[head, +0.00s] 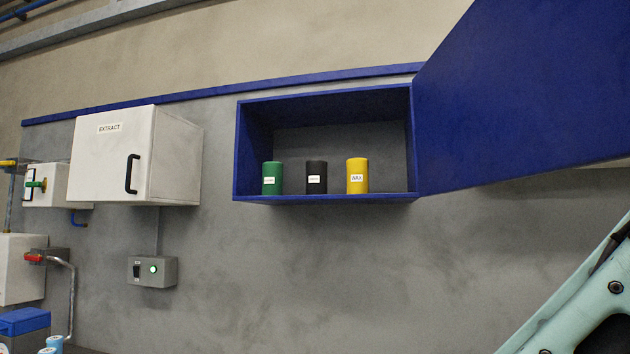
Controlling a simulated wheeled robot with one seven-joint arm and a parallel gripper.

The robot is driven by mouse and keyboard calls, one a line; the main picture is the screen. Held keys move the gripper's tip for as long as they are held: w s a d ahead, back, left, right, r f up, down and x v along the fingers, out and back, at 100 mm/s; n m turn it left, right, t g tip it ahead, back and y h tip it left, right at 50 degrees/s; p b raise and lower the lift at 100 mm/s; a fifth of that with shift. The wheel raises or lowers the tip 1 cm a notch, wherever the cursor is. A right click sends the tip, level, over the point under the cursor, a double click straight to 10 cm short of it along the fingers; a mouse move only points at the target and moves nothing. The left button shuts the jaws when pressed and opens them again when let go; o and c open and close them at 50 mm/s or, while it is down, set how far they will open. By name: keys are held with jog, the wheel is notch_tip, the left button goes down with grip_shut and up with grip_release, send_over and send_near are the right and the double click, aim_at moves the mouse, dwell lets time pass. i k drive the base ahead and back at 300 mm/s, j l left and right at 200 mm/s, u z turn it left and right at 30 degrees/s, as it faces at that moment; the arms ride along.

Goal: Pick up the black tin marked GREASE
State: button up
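A black tin (316,170) with a small white label, too small to read clearly, stands upright on the floor of an open blue wall cabinet (310,199). It is the middle one of three tins. A green tin (272,185) stands to its left and a yellow tin (357,167) marked WAX to its right, with gaps between them. The cabinet's blue door (520,90) is swung wide open to the right. Part of my arm shows at the lower right, below the door. My gripper is not in view.
A white box (160,160) marked EXTRACT with a black handle hangs left of the cabinet. Below it is a grey switch box (168,272) with a lit green button. Pipes and valves are at far left. The wall below the cabinet is clear.

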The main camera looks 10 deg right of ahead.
aim_at(316, 171)
jog(key=i+j+z, duration=0.2)
jog(key=i+j, duration=0.25)
jog(key=i+j+z, duration=0.2)
jog(key=i+j, duration=0.15)
jog(key=j, duration=0.25)
